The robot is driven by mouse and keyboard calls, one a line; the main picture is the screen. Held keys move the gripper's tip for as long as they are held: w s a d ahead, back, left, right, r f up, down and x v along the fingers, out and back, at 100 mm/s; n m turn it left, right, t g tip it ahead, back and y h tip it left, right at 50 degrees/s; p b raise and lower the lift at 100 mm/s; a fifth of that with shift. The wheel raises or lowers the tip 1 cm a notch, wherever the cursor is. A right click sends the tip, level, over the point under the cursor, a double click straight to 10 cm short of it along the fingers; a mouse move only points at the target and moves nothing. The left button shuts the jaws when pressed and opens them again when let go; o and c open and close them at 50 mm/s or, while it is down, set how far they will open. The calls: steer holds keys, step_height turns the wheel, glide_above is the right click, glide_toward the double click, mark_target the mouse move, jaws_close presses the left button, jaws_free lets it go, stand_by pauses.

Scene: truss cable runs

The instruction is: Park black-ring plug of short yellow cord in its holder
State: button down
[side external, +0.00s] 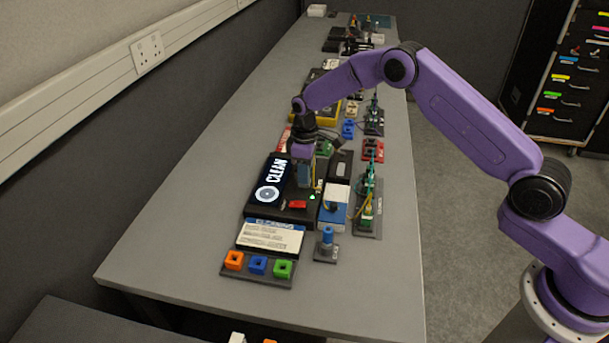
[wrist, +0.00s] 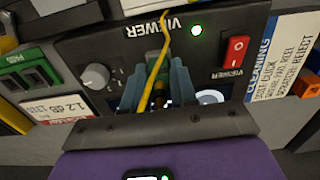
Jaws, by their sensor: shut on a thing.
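In the side view a strip of the yellow cord (side external: 318,186) shows right of the fingers. I cannot tell which holder belongs to this plug.
The panel has a grey knob (wrist: 95,76), a green light (wrist: 196,30) and a red switch (wrist: 236,50). A green block (wrist: 35,70) stands beside it. Orange, blue and green sockets (side external: 282,268) sit at the front. A blue post (side external: 327,238) stands nearby. The table's left side is clear.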

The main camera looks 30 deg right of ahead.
steer(key=shift+r, duration=0.2)
steer(key=shift+r, duration=2.1)
steer(key=shift+s+d, duration=0.3)
steer(key=shift+d, duration=0.05)
steer(key=s+d, duration=0.9)
steer(key=s, duration=0.5)
steer(key=shift+s+d+f, duration=0.1)
steer(key=shift+f, duration=2.9)
steer(key=shift+f, duration=0.8)
steer(key=c, duration=0.8)
jaws_free()
